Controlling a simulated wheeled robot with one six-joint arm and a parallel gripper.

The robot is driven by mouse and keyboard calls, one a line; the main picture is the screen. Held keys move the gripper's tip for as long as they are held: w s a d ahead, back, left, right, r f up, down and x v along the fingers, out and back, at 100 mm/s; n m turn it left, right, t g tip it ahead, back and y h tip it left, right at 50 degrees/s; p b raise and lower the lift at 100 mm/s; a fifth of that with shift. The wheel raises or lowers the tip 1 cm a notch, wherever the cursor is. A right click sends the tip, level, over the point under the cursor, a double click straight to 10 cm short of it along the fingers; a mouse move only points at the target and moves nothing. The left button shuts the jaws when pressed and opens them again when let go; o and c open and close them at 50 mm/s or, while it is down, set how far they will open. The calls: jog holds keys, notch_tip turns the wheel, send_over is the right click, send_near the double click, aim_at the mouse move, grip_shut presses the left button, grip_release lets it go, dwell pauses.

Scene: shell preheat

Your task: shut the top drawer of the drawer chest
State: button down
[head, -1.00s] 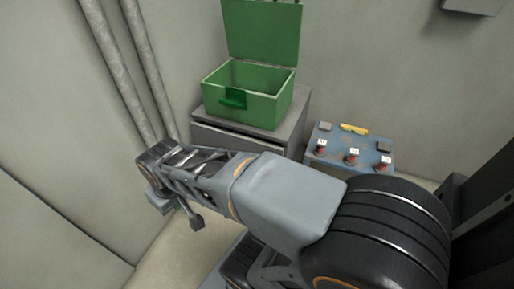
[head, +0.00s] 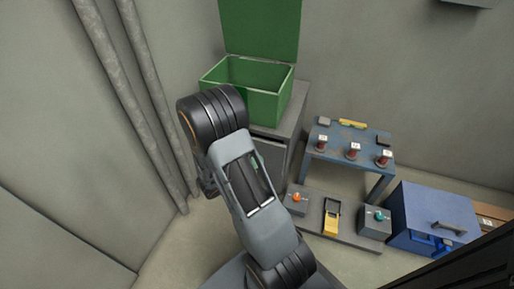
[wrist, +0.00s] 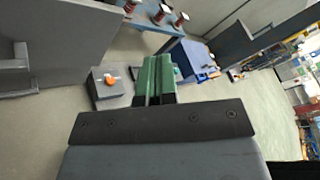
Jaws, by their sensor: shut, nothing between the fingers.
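The grey drawer chest (head: 295,118) stands against the back wall in the head view, with a green open-lidded box on it. My arm covers much of its front, so I cannot tell how far the top drawer is out. In the wrist view a large grey panel (wrist: 75,40) with a bar-like handle (wrist: 16,78) fills the left; it looks like part of the chest. My gripper (wrist: 155,68) shows there with its green fingers together and empty. It appears apart from the panel, to its right.
The green box (head: 262,102) has its lid up. To the right are a blue table (head: 335,158) with red-based pieces, a low platform (head: 318,232) with an orange-knobbed box (head: 296,202) and yellow item, and a blue case (head: 432,215). Pipes run along the left wall.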

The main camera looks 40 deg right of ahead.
jog(key=w+a+f+n+t, duration=0.1)
jog(key=w+f+n+t, duration=0.4)
jog(key=f+n+t, duration=0.65)
jog(key=n+g+b, duration=0.2)
jog(key=n+b, duration=0.1)
jog(key=b, duration=0.1)
send_near(259, 143)
jog(key=shift+y, duration=0.4)
jog(key=x, duration=0.6)
jog(key=shift+s+r, duration=0.1)
jog(key=shift+r, duration=0.15)
jog(key=shift+b+x, duration=0.35)
jog(key=shift+x, duration=0.45)
jog(key=shift+r, duration=0.1)
